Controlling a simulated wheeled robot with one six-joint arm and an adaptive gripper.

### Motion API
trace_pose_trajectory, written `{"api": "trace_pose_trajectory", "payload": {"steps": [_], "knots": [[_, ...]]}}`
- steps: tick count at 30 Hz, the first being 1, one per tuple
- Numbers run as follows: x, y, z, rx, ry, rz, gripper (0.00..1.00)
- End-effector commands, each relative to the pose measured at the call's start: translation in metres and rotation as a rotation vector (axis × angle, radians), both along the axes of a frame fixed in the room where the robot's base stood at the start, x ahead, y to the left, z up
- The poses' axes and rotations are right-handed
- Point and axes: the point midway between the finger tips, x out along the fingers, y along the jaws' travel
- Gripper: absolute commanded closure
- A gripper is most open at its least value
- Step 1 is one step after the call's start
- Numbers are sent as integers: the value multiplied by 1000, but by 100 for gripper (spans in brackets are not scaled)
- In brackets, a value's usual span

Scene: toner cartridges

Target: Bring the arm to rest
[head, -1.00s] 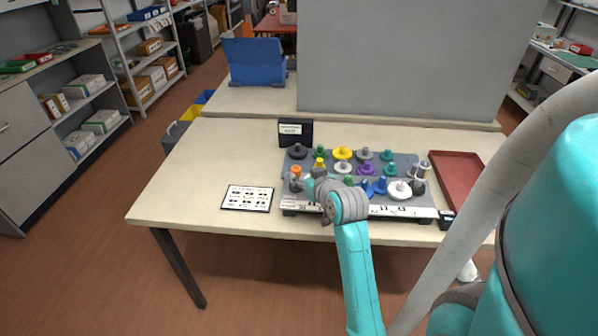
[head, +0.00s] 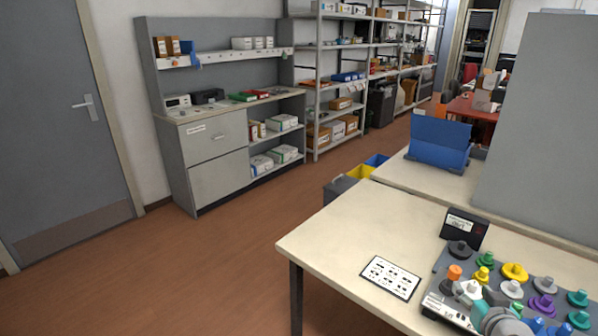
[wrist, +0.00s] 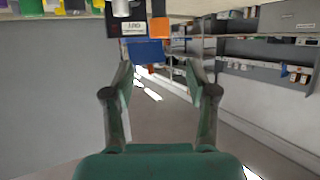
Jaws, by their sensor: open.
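My gripper (wrist: 157,78) is open and empty in the wrist view, its two fingers spread well apart with nothing between them. In the head view, part of my arm (head: 506,323) shows at the bottom right edge, over the front of the tray of coloured cartridges (head: 441,262). My fingertips are hard to make out there among the cartridges. In the wrist view the cartridges (wrist: 30,8) lie along the top edge at the left, and that picture appears upside down.
The pale table (head: 330,245) carries a white sheet with symbols (head: 390,278), a dark sign (head: 464,229) and a blue bin (head: 440,143). A grey panel (head: 540,120) stands at the right. Open floor (head: 210,265) lies left of the table, before a grey cabinet (head: 215,155).

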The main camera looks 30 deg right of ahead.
Motion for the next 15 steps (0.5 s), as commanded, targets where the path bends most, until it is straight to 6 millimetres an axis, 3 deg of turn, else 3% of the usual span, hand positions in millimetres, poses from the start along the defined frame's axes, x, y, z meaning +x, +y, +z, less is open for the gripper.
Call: {"api": "trace_pose_trajectory", "payload": {"steps": [5, 8, 15], "knots": [[3, 13, -10, 6, -2, 13, 42], [8, 37, -27, 12, -10, 36, 42], [6, 120, -73, 19, -32, 115, 42]]}}
